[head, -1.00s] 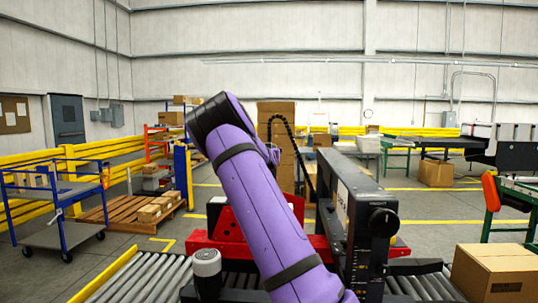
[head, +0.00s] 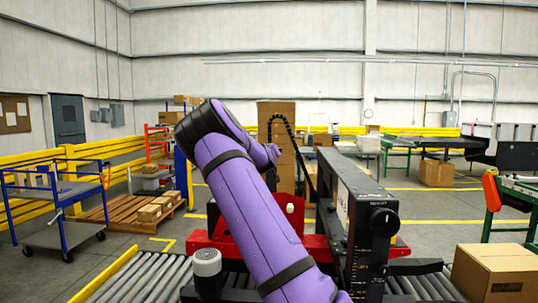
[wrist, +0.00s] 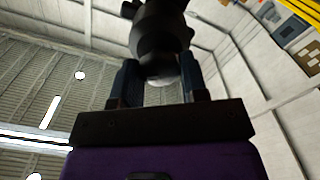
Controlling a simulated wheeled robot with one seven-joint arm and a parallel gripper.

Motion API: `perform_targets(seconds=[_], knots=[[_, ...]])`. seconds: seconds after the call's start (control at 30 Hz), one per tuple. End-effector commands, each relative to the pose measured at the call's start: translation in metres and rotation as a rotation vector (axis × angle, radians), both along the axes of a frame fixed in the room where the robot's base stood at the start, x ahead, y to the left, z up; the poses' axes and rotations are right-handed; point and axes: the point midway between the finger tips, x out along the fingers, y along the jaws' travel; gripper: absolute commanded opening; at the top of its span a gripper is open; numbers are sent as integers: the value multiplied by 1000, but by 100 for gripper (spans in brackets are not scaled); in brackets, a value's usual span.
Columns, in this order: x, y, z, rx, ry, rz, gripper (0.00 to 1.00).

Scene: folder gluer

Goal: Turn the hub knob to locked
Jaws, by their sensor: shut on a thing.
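In the wrist view my gripper (wrist: 160,88) is shut on a dark, rounded part that looks like the hub knob (wrist: 158,30). One finger stands on each side of its lower end, where a paler grey patch shows. The part is in shadow, so I see no marking and cannot read its setting. In the head view my purple arm reaches forward over the machine, and the gripper and held part are hidden behind it.
A black machine beam (head: 350,190) with a black side knob (head: 384,222) stands right of my arm. A red panel (head: 284,226) with a small white knob (head: 290,208) is behind it. A roller conveyor (head: 130,278) lies left, a cardboard box (head: 495,272) right.

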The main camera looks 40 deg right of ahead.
Motion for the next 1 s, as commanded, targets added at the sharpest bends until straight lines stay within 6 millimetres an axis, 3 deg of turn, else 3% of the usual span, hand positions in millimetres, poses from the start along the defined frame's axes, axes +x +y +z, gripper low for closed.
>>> perform_targets(seconds=[1.0], knots=[[2,2,-3,-574,672,2,16]])
